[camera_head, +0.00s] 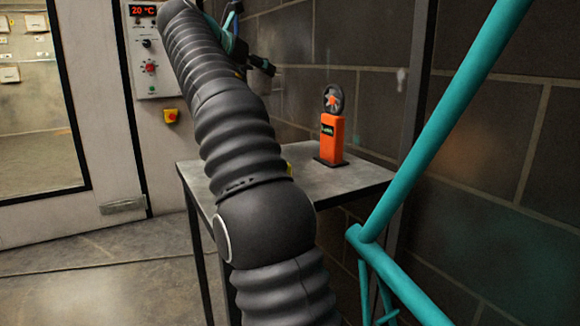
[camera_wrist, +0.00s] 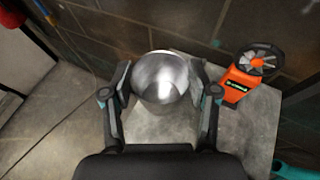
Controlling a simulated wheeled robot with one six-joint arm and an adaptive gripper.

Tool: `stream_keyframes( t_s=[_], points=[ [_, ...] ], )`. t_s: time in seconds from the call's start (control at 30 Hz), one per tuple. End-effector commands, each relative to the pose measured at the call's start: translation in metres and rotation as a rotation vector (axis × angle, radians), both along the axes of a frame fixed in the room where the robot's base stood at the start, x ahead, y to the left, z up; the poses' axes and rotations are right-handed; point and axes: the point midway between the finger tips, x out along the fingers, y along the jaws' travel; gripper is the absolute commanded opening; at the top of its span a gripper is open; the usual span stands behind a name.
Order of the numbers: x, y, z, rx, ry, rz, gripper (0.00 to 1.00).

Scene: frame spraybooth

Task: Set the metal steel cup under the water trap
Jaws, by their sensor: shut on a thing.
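The shiny metal steel cup (camera_wrist: 160,77) is between the fingers of my gripper (camera_wrist: 160,82) in the wrist view. The fingers are shut on it, one at each side. I look down into its open top.
An orange device with a fan wheel (camera_head: 332,134) stands on the right of the bench (camera_head: 345,182); it is right of the cup in the wrist view (camera_wrist: 243,75). A teal frame tube (camera_head: 440,130) crosses the right side. A control panel (camera_head: 150,60) is at the back left.

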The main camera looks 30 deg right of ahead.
Motion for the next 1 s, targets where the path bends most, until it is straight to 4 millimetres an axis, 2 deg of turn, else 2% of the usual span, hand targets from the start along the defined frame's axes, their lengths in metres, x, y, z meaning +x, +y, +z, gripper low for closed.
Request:
stream_keyframes(
  t_s=[0.03,0.1,0.3,0.47,0.67,1.0],
  points=[
    [-0.004,-0.015,0.005,0.001,-0.002,-0.032,0.18],
    [-0.011,-0.03,0.011,0.0,-0.002,-0.068,0.18],
    [-0.023,-0.054,0.018,0.0,0.0,-0.128,0.18],
    [-0.026,-0.058,0.015,0.0,0.001,-0.139,0.18],
    [-0.026,-0.058,-0.001,-0.002,0.002,-0.137,0.18],
    [-0.026,-0.058,-0.046,-0.001,0.005,-0.137,0.18]
  ],
)
